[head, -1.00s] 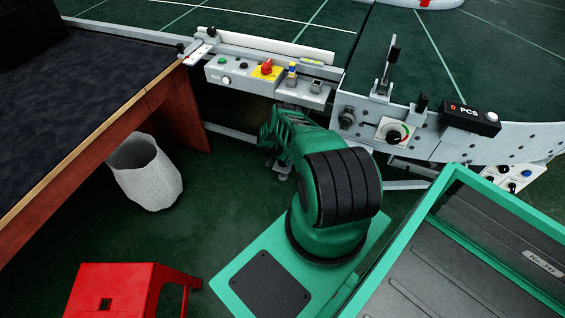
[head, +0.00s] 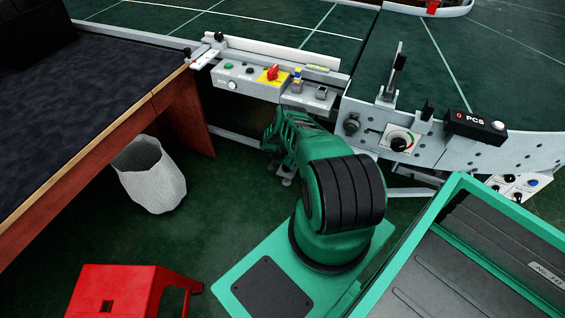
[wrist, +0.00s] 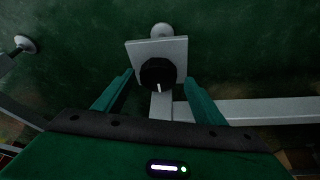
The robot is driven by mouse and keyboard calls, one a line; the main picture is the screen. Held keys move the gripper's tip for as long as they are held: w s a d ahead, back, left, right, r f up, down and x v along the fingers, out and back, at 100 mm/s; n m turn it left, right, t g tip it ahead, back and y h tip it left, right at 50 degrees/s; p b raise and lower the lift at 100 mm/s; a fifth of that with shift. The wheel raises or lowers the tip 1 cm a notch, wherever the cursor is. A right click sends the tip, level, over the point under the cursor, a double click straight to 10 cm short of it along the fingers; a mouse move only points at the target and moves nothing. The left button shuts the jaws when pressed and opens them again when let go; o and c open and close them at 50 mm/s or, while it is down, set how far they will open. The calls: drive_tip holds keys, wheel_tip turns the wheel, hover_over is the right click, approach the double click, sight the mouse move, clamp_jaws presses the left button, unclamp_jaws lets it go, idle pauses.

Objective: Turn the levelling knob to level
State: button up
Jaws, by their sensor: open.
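A black round knob (wrist: 158,73) with a white pointer line sits on a square light-grey plate (wrist: 172,50) in the wrist view. It looks like the levelling knob. The white line points towards the bottom of the picture. My gripper (wrist: 159,80) is open, with one green finger on each side of the knob. A gap shows between the fingers and the knob, and I cannot tell how far the fingertips reach along it. In the head view my green arm reaches under the conveyor, and the knob cannot be made out there.
The conveyor frame (head: 437,152) carries a dial knob (head: 399,145), the PCS box (head: 474,126) and a button panel (head: 244,83). A white bin (head: 150,176), a red stool (head: 112,285) and a wooden desk (head: 107,136) stand left. A green-rimmed crate (head: 425,228) is at right.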

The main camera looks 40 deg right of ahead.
drive_tip(key=v, duration=0.9)
drive_tip(key=shift+a+r, duration=0.15)
drive_tip(key=shift+r, duration=0.15)
idle(0.4)
